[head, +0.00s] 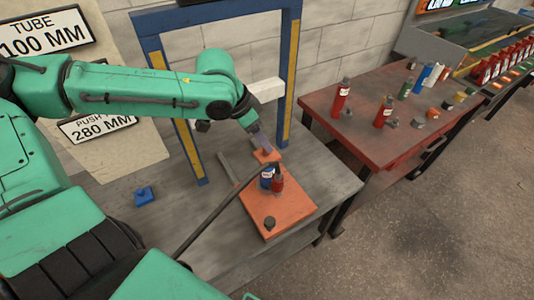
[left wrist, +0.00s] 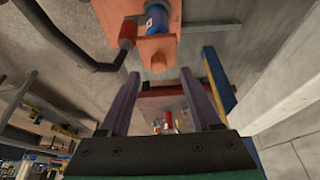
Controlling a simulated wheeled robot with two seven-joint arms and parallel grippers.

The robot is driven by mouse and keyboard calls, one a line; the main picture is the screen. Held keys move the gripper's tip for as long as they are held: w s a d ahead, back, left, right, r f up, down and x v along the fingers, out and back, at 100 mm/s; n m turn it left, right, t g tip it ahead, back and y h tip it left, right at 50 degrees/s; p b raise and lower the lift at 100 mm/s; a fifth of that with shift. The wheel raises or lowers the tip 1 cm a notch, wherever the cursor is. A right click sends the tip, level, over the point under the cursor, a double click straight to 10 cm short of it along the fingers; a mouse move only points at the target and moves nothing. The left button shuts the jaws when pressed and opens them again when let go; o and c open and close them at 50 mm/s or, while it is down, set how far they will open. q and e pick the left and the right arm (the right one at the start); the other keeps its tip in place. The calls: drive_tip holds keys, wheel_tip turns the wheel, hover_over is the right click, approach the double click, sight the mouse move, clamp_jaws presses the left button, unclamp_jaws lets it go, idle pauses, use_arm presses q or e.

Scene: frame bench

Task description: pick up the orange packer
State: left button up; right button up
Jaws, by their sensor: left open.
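I cannot tell whether the fingers touch the packer. My right gripper is not in view.
A blue frame (head: 290,75) stands behind. A blue block (head: 144,196) lies left. A red table (head: 360,143) carries bottles.

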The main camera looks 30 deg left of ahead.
sight(261, 156)
use_arm(q)
drive_tip(key=x, duration=0.3)
drive_tip(key=shift+d+f, duration=0.2)
drive_tip(key=shift+f, duration=0.2)
drive_tip(key=shift+w, duration=0.15)
clamp_jaws()
drive_tip(key=shift+r, duration=0.1)
